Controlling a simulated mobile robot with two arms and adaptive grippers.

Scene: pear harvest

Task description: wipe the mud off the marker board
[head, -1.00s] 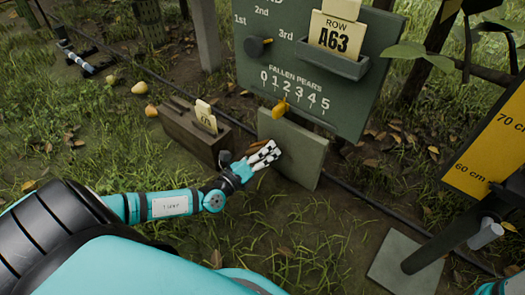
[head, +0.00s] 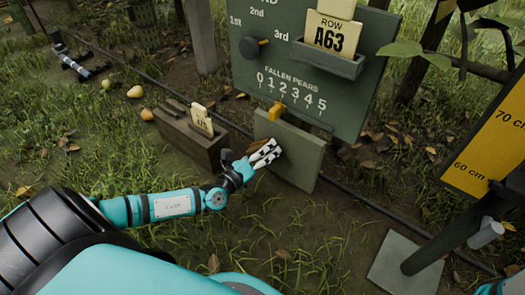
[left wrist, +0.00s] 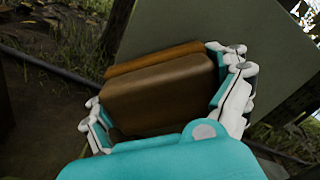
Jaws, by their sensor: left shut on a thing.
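A small grey-green board (head: 297,152) stands tilted on the ground under the big sign, and is likely the marker board. It also fills the upper middle of the left wrist view (left wrist: 190,25). My left gripper (head: 266,155) is in front of its left part. In the left wrist view the gripper (left wrist: 170,98) is shut on a brown block (left wrist: 160,88) with an orange-brown layer on its far side, like a sponge. The block faces the board; I cannot tell if they touch. No mud shows clearly on the visible board face.
The big green sign (head: 300,75) with pegs and a row A63 card rises behind. A brown wooden box (head: 190,140) with cards stands left of the board. A yellow height gauge (head: 490,140) stands right. Fallen pears (head: 135,91) lie far left. Grass is open in front.

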